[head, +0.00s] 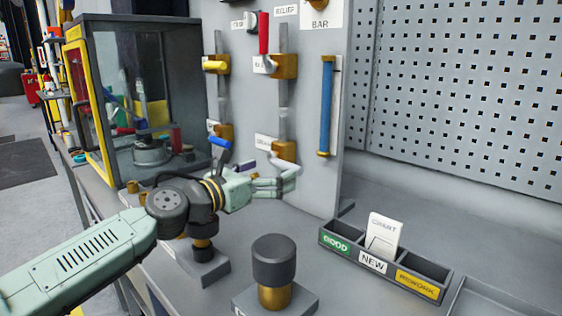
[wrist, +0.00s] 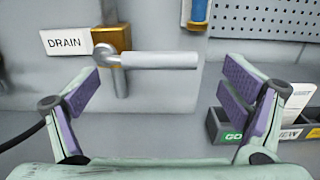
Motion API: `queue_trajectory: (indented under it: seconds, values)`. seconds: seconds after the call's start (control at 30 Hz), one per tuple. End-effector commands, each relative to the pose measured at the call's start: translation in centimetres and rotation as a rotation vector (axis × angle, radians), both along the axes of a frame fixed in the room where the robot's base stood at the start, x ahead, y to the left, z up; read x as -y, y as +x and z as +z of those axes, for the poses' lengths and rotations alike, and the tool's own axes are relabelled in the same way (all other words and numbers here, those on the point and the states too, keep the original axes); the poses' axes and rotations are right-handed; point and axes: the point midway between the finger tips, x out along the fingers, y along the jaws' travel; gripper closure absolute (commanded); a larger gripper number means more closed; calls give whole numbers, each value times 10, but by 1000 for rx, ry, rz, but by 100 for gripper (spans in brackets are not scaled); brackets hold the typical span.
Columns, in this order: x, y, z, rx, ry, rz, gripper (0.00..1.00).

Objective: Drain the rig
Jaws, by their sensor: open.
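The drain valve has a brass body (wrist: 113,38) beside a DRAIN label (wrist: 66,42) on the grey panel. Its grey lever (wrist: 160,60) points horizontally to the right in the wrist view. In the head view the lever (head: 283,166) is partly hidden at my gripper's tips, under a brass body (head: 287,149). My gripper (wrist: 163,92) is open and empty, with one finger to each side of the lever's span and the lever beyond the fingertips. In the head view my gripper (head: 286,184) is close to the panel; contact cannot be told.
The panel also bears a red lever (head: 263,32), a yellow lever (head: 215,65), a blue lever (head: 220,142) and a blue sight tube (head: 326,105). A sorting tray (head: 345,250) and a dark-capped brass part (head: 274,262) stand on the bench. A glass cabinet (head: 135,95) is at left.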

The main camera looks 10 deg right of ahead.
Motion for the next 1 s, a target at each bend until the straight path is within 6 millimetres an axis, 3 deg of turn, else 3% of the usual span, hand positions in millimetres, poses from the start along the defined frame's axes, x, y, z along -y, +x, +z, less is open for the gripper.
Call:
queue_trajectory:
  seconds: [0.23, 0.63, 1.0]
  values:
    - [27, 18, 1, -2, -1, 1, 7]
    - [32, 22, 0, 0, -1, 2, 8]
    - [33, 21, 0, -1, -1, -2, 33]
